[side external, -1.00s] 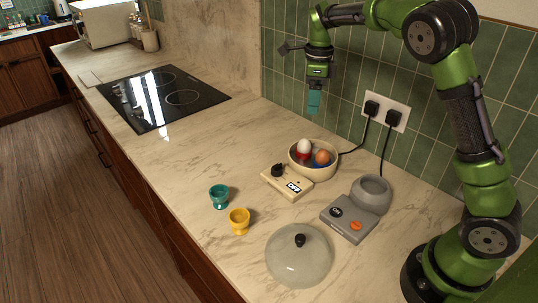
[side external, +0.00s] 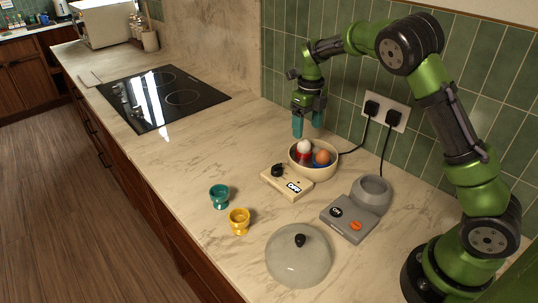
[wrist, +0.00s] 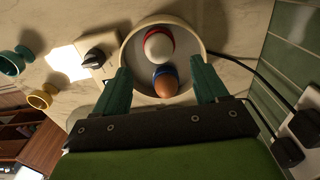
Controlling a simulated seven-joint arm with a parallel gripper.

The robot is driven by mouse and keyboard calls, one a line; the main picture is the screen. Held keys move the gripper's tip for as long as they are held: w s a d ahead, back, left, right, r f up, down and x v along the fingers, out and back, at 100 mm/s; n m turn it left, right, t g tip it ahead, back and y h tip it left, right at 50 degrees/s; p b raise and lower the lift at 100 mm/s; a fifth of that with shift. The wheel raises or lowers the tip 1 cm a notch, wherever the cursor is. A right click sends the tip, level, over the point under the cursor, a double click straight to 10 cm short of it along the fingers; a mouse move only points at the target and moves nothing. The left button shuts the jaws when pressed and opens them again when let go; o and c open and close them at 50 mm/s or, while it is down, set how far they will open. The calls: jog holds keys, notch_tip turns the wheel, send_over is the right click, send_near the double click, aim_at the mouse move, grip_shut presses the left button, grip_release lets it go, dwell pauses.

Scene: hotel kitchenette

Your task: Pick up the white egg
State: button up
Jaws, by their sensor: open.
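The white egg (side external: 304,147) sits in a red holder inside the round cream bowl of an egg cooker (side external: 293,164). A brown egg (side external: 322,157) in a blue holder sits beside it in the same bowl. In the wrist view the white egg (wrist: 158,46) is farther from my gripper and the brown egg (wrist: 166,85) is nearer. My gripper (side external: 308,128) is open, its two teal fingers pointing down above the bowl, apart from both eggs. In the wrist view the fingers (wrist: 161,88) spread to either side of the brown egg.
A teal egg cup (side external: 219,197) and a yellow egg cup (side external: 239,221) stand left of the cookers. A grey appliance (side external: 349,217), a lid with a black knob (side external: 298,262) and the cooktop (side external: 163,98) share the counter. Cables run to a wall socket (side external: 386,110).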

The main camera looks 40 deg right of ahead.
aim_at(305, 139)
jog(key=shift+w+f, duration=0.15)
jog(key=shift+f, duration=2.85)
jog(key=c, duration=0.8)
